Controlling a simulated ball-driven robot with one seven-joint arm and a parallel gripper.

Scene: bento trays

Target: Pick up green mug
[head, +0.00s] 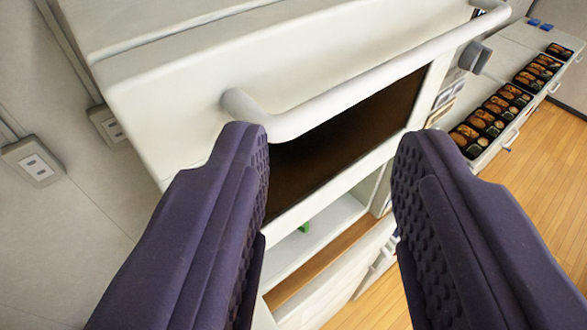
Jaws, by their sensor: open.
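My gripper (332,138) is open and empty, its two purple padded fingers wide apart in front of a white cabinet. A small green thing (304,228) shows on the white shelf below the cabinet's dark panel, beyond the gap between the fingers. It is partly hidden and too small to tell whether it is the green mug. The gripper is well short of it and does not touch it.
The white cabinet (160,85) has a long white bar handle (370,85) across its front, near the fingertips. Black bento trays (497,108) with food stand on a white counter at the right. Wall sockets (34,163) are at the left. Wooden floor (535,185) is clear at the right.

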